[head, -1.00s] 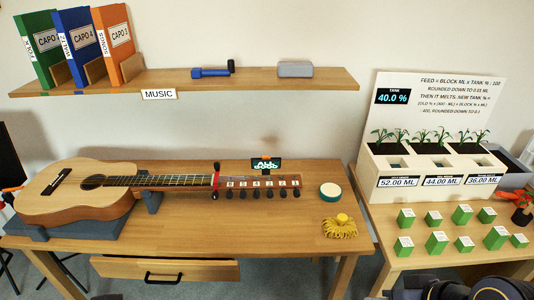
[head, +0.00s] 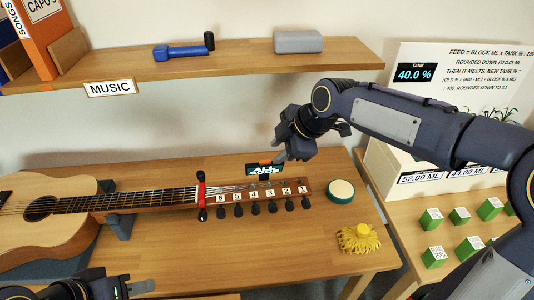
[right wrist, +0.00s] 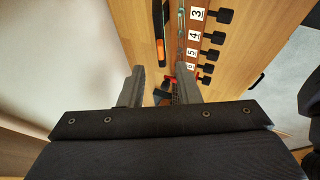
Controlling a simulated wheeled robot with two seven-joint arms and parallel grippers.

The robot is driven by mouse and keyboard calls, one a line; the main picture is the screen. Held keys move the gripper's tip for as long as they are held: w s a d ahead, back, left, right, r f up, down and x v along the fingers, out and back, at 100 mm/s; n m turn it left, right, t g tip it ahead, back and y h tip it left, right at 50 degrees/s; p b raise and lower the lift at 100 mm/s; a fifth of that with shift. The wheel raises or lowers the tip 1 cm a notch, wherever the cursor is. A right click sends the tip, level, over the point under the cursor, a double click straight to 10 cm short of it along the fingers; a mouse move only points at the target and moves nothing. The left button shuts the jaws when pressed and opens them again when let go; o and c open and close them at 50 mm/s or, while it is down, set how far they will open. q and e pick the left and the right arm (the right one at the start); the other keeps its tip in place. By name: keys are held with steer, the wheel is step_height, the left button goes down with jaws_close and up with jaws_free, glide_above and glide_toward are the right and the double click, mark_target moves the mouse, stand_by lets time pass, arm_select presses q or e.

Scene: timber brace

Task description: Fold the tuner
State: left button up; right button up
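The tuner (head: 265,170) stands up at the far edge of the guitar's headstock (head: 262,190), its lit screen facing me. In the right wrist view the tuner (right wrist: 159,32) is a dark bar with an orange edge, seen from above. The guitar (head: 50,222) lies on the table, its neck pointing right. My right gripper (head: 311,144) is open and empty, just above and right of the tuner; its fingers are apart in the right wrist view (right wrist: 163,88). My left gripper (head: 140,288) is at the lower left, partly cut off; its opening is unclear.
A red capo (head: 201,190) sits at the neck's end. A round tin (head: 341,191) and a yellow tasselled thing (head: 358,238) lie right of the headstock. A shelf (head: 230,64) runs above. Green blocks (head: 434,256) stand on the right table.

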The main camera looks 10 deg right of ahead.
mark_target(266, 161)
steer(key=x, duration=0.5)
steer(key=shift+w+a+f, duration=0.1)
steer(key=shift+f, duration=0.25)
jaws_close()
